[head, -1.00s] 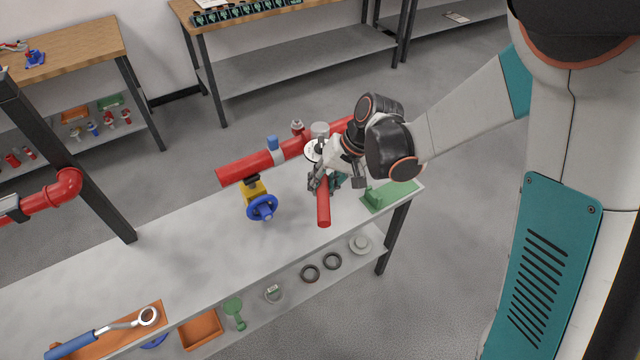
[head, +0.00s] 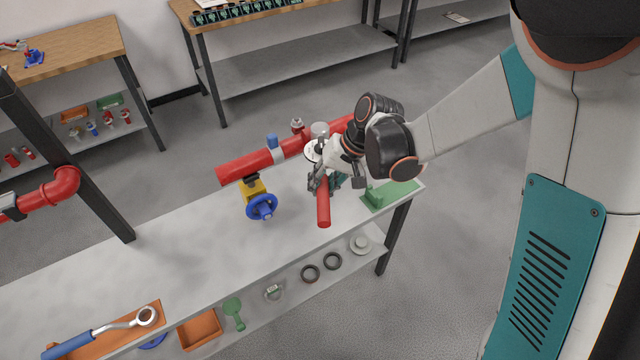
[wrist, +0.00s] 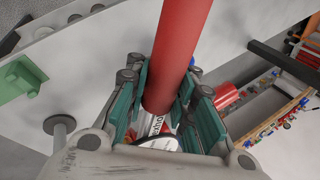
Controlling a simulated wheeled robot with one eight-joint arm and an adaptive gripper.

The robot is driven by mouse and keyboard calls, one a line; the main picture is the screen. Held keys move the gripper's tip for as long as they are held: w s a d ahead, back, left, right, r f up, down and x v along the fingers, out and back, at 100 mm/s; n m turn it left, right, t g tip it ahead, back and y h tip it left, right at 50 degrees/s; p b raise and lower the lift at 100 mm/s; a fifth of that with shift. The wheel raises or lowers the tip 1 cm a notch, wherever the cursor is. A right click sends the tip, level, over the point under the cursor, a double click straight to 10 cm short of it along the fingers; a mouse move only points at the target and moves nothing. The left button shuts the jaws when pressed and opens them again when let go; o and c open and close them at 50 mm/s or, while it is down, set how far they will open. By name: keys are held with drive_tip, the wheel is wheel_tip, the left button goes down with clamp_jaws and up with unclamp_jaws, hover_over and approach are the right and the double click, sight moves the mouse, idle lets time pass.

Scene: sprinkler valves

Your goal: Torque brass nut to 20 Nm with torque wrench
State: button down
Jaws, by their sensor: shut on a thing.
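A wrench with a blue handle and a ring-shaped metal head (head: 105,331) lies in an orange tray (head: 158,309) at the near left end of the grey workbench. My gripper (head: 322,184) is shut around a red cylinder (head: 323,208) beside the red pipe (head: 245,170). In the wrist view, the red cylinder (wrist: 177,55) stands between the teal pads of my gripper (wrist: 165,100). A white part with dark lettering (wrist: 158,132) shows at its lower end. I cannot make out a brass nut; my gripper and wrist hide part of the pipe fittings.
A yellow valve body (head: 253,188) with a blue handwheel (head: 262,207) hangs from the red pipe. A green fixture (head: 390,195) sits at the bench's right corner. The lower shelf (head: 290,302) holds several small parts. The bench middle (head: 170,235) is clear.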

drive_tip(key=shift+f+b, duration=0.65)
drive_tip(key=shift+f, duration=0.15)
drive_tip(key=shift+r, duration=0.15)
